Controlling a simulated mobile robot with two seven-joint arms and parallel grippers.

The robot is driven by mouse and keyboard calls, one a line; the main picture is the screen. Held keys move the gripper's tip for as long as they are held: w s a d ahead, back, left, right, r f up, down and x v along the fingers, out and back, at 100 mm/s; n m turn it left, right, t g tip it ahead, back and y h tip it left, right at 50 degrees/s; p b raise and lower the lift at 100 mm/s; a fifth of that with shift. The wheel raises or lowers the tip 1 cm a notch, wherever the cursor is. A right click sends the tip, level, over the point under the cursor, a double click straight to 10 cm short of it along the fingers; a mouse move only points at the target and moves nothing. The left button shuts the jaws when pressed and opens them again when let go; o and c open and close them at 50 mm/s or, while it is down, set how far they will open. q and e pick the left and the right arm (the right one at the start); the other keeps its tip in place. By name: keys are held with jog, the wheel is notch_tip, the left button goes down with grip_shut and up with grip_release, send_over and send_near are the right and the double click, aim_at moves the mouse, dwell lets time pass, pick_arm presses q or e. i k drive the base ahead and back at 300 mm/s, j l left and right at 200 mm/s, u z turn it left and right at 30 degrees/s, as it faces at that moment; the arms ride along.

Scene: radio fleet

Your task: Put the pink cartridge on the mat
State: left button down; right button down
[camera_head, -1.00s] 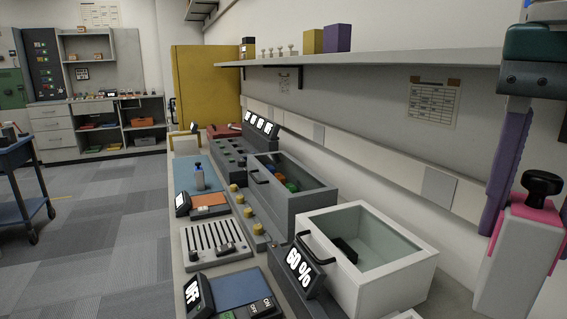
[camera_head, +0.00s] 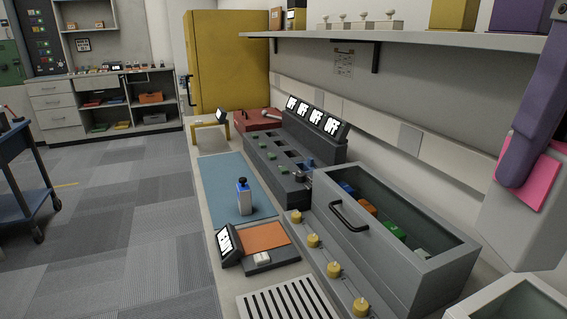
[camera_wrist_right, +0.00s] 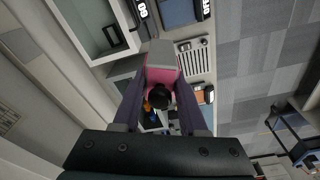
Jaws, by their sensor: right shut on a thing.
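My right gripper (camera_head: 530,135) is at the right edge of the head view, with one purple finger showing. It is shut on the pink cartridge (camera_wrist_right: 161,74), which has a pale body, a pink band and a black knob. In the head view the cartridge's pale body (camera_head: 520,228) hangs above the right side of the bench, partly cut off. A flat blue mat (camera_head: 222,172) lies on the bench, left of centre and well away from the cartridge. My left gripper is out of view.
A grey open-topped bin (camera_head: 440,268) with coloured blocks stands between the cartridge and the mat. An orange pad with a display (camera_head: 262,237) and a grey slotted panel (camera_head: 288,300) are nearer. A shelf (camera_head: 400,38) runs above the bench.

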aim_at(233, 188)
jog(key=i+j, duration=0.95)
jog(key=i, duration=0.15)
jog(key=i+j, duration=0.95)
jog(key=i, duration=0.15)
